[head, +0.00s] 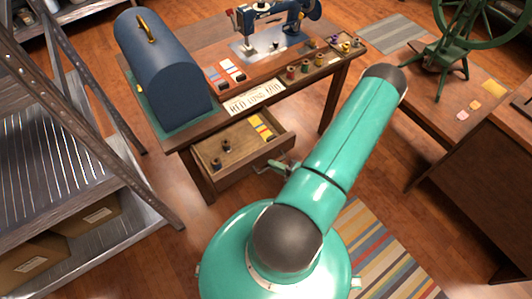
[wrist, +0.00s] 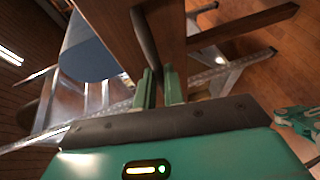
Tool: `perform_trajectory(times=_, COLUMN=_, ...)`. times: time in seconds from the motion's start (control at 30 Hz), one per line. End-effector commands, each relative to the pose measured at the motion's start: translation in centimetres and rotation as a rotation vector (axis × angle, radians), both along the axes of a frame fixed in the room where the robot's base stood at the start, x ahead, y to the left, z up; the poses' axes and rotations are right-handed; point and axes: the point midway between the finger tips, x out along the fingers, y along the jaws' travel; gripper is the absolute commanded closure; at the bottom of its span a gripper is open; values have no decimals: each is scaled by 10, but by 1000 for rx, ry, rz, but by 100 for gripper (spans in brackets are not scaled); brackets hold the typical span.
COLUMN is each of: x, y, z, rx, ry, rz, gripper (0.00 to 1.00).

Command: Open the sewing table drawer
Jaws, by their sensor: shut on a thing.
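The wooden sewing table (head: 190,130) stands upper middle in the head view. Its drawer (head: 240,175) is pulled out towards me, with its inside showing. In the drawer are dark spools (head: 227,145) and a strip of yellow and red pieces (head: 260,127). My gripper (head: 272,167) is at the drawer front, mostly hidden behind my green arm. In the wrist view, my green fingers (wrist: 160,88) are shut around the dark drawer handle (wrist: 144,40), which lies along the brown drawer front (wrist: 170,28).
A blue domed case (head: 165,75), a sewing machine (head: 270,28) and several thread spools stand on the tabletop. A metal shelf (head: 80,150) is at the left. A brown desk (head: 475,190) is at the right. A striped rug (head: 375,255) lies on the open floor.

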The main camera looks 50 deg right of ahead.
Motion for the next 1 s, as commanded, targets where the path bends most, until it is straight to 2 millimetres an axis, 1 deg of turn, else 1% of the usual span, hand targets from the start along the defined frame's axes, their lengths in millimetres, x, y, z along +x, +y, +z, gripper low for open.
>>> perform_trajectory(times=0.03, x=-8, y=2, z=0, rx=1, ry=-1, rz=-2, gripper=100)
perform_trajectory(times=0.1, x=-16, y=4, z=0, rx=0, ry=-1, rz=-2, gripper=100)
perform_trajectory(times=0.3, x=-30, y=8, z=1, rx=0, ry=-2, rz=-2, gripper=100)
perform_trajectory(times=0.7, x=-32, y=9, z=1, rx=-2, ry=-2, rz=-1, gripper=100)
perform_trajectory(times=0.73, x=-32, y=9, z=1, rx=-2, ry=-2, rz=-1, gripper=85)
perform_trajectory(times=0.77, x=-32, y=9, z=1, rx=-2, ry=-2, rz=-1, gripper=80)
perform_trajectory(times=0.8, x=-32, y=9, z=1, rx=-2, ry=-2, rz=-1, gripper=72)
perform_trajectory(times=0.83, x=-32, y=9, z=1, rx=-2, ry=-2, rz=-1, gripper=67)
perform_trajectory(times=1.0, x=-32, y=9, z=0, rx=-1, ry=-1, rz=0, gripper=67)
